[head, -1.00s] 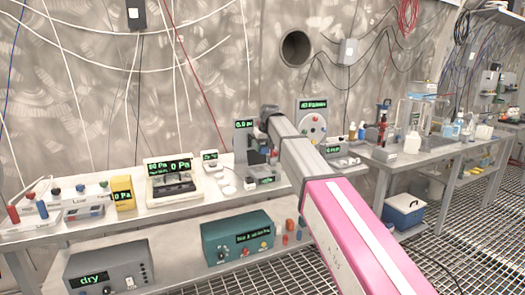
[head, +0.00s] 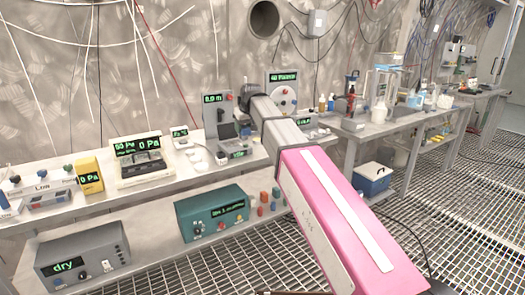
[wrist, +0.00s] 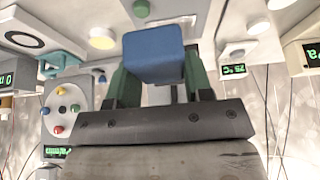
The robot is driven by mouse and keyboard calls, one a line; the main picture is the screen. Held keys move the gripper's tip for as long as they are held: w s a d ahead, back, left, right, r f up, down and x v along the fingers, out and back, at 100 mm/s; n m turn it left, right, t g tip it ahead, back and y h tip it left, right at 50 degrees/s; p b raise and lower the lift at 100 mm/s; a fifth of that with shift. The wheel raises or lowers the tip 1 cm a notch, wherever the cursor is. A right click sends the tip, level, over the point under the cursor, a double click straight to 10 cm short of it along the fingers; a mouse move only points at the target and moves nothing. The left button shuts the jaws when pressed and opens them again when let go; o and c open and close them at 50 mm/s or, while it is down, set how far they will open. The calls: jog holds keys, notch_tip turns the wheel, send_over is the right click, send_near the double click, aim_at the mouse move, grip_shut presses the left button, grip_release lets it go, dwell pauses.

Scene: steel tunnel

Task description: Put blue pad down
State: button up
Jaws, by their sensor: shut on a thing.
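The blue pad (wrist: 153,55) is a small block with rounded edges. In the wrist view it sits between the two green fingers of my gripper (wrist: 156,76), which is shut on it. In the head view my grey and pink arm reaches over the upper bench (head: 165,193). The arm's far end is near a grey instrument (head: 212,116) with a green display. I cannot make out the pad or the fingers there. I cannot tell how high the pad is above the bench.
A cream gauge unit (head: 140,172), a yellow meter (head: 90,174) and a small white display box (head: 181,137) stand left of the arm. A teal box (head: 212,213) and a grey box (head: 84,255) sit on the lower shelf.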

send_over(263, 149)
jog(key=s, duration=0.1)
jog(key=f, duration=0.7)
jog(key=shift+s+d+f, duration=0.15)
jog(key=shift+s+d, duration=0.05)
jog(key=shift+d, duration=0.15)
jog(key=shift+f, duration=1.95)
jog(key=shift+f, duration=0.2)
jog(key=o, duration=1.1)
jog(key=shift+o, duration=0.2)
jog(key=shift+r, duration=0.15)
jog(key=v, duration=1.2)
